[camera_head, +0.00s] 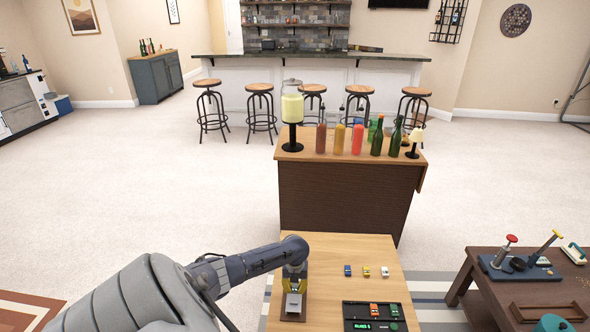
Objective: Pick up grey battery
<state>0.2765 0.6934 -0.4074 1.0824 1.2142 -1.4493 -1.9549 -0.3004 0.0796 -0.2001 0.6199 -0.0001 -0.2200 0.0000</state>
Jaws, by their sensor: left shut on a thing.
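My left gripper (294,284) points down over the left part of the light wooden table at the front. It is shut on a small pale grey thing (293,303), which I take to be the grey battery. The thing is just above or in a narrow brown tray (292,317). The fingers and arm hide part of it, so I cannot tell whether it touches the tray. A yellowish part shows between the fingers. My right gripper is not in view.
Small blue (348,270), yellow (366,271) and white (384,271) toy-like cars stand in a row on the table. A black tray (347,311) holds orange and green items. Behind, a dark cabinet (345,195) carries bottles. A brown table (490,285) with tools stands right.

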